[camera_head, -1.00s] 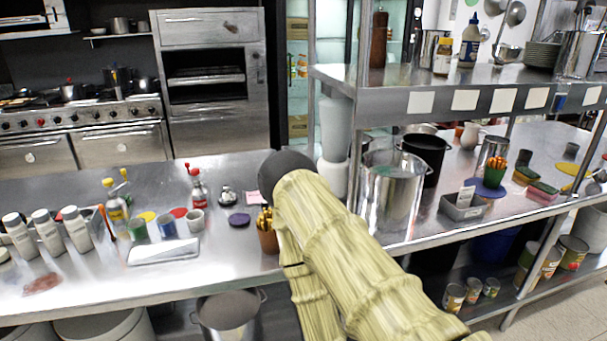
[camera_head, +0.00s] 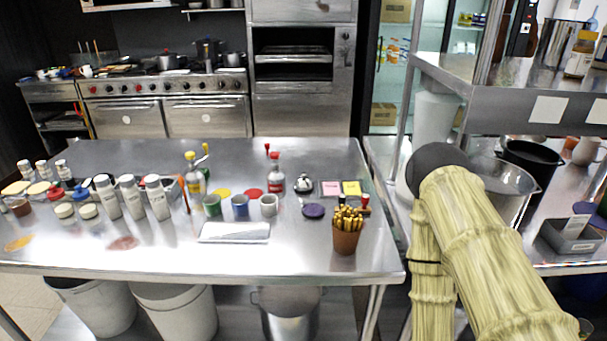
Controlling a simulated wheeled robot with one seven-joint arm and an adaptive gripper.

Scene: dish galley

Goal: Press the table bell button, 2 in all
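The table bell (camera_head: 303,183) is a small silver dome on a dark base. It stands on the steel counter (camera_head: 110,258), right of the red-capped sauce bottle and left of the pink and yellow note pads. Its button is too small to make out clearly. My arm, in a pale yellow ribbed cover, rises at the right of the view, well to the right of the bell. My gripper is not in view.
A brown cup of fries (camera_head: 345,236), a purple disc (camera_head: 313,211), a red-capped bottle (camera_head: 275,175), mugs and a white tray (camera_head: 235,232) stand near the bell. White shaker bottles (camera_head: 132,197) stand to the left. A steel shelf (camera_head: 500,98) and pot (camera_head: 505,188) are at right.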

